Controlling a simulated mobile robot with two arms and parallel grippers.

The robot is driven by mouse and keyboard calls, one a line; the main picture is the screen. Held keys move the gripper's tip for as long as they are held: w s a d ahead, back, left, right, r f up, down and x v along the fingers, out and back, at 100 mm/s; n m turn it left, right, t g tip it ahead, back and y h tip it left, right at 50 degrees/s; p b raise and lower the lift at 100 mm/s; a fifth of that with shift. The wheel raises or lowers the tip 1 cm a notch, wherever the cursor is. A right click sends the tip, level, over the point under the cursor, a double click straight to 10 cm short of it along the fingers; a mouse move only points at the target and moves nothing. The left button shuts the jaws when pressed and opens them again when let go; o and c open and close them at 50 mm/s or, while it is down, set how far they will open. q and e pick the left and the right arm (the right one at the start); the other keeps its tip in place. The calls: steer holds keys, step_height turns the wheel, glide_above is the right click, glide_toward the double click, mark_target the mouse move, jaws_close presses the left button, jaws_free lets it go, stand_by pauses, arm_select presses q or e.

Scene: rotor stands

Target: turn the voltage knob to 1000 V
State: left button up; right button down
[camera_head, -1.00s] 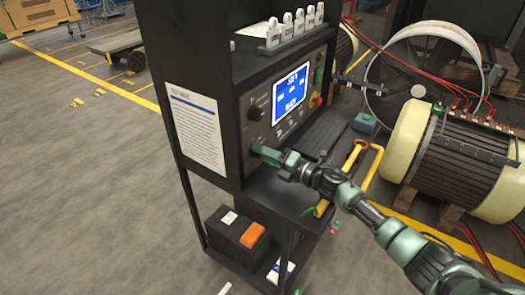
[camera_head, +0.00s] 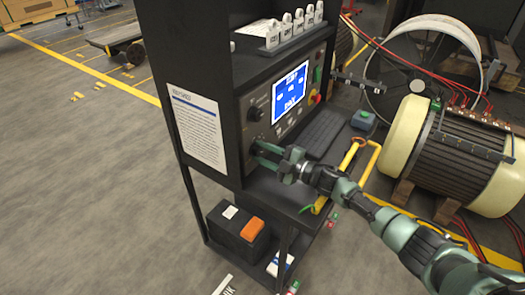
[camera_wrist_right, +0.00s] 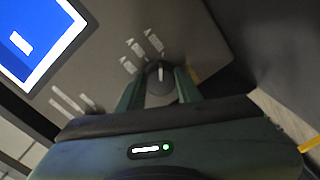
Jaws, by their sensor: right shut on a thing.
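The dark round knob (camera_wrist_right: 160,80) sits between the two green fingers of my right gripper (camera_wrist_right: 160,90) in the right wrist view. It has a pale pointer line, and several small white labels (camera_wrist_right: 142,45) lie around it, too blurred to read. In the head view my right gripper (camera_head: 264,153) reaches the lower left of the instrument panel and is shut on this lower knob, which the fingers largely hide. Another black knob (camera_head: 255,113) sits above it on the panel. I cannot read which knob is marked for voltage. My left gripper is out of view.
A lit blue screen (camera_head: 291,92) is right of the knobs, with a red button (camera_head: 316,98) beyond it. A keyboard-like dark pad (camera_head: 322,135) and a yellow-handled tool (camera_head: 350,160) lie on the shelf below. A large motor (camera_head: 450,160) stands to the right.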

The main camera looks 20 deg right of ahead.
steer(key=shift+m, duration=0.6)
steer(key=c, duration=1)
jaws_free()
steer(key=shift+o, duration=0.2)
steer(key=shift+f, duration=0.1)
